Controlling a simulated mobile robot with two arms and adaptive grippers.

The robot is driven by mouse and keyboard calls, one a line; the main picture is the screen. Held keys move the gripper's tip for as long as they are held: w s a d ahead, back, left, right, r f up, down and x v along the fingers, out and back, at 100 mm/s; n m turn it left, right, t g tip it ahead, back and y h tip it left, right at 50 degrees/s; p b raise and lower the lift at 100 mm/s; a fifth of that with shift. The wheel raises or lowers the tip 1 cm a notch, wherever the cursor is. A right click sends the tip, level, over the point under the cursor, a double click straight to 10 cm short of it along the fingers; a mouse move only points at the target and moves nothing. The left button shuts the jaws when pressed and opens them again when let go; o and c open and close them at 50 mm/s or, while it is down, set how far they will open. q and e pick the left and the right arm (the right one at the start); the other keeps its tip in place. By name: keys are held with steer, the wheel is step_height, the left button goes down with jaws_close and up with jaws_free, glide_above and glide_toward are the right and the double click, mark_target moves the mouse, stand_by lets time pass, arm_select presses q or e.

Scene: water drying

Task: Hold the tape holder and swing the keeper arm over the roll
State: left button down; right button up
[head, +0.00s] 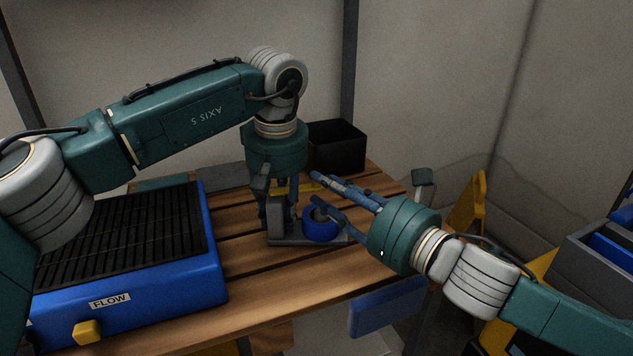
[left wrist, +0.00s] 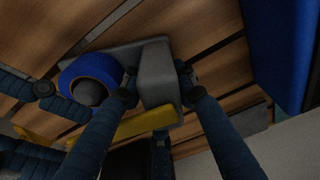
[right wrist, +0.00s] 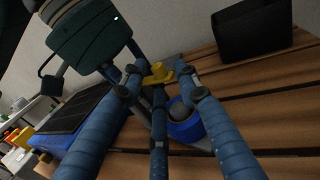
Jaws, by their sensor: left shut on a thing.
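The tape holder has a grey base (head: 300,240) on the slatted wooden table, with an upright grey block (left wrist: 158,72). My left gripper (head: 279,212) points down and is shut on that block, its fingers on both sides. A blue roll (head: 320,228) sits around a grey hub on the base; it also shows in the right wrist view (right wrist: 190,130). The yellow keeper arm (left wrist: 128,126) extends beside the roll, not over it. My right gripper (head: 319,190) is open beside the roll; the keeper arm's yellow knob (right wrist: 158,72) shows between its fingertips, and contact is unclear.
A blue unit with a black grille (head: 130,240), labelled FLOW, fills the table's left side. A black bin (head: 337,147) stands at the back. Grey and blue bins (head: 610,245) are at far right. The front strip of table is clear.

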mark_target(316, 186)
steer(key=shift+x, duration=1.75)
jaws_close()
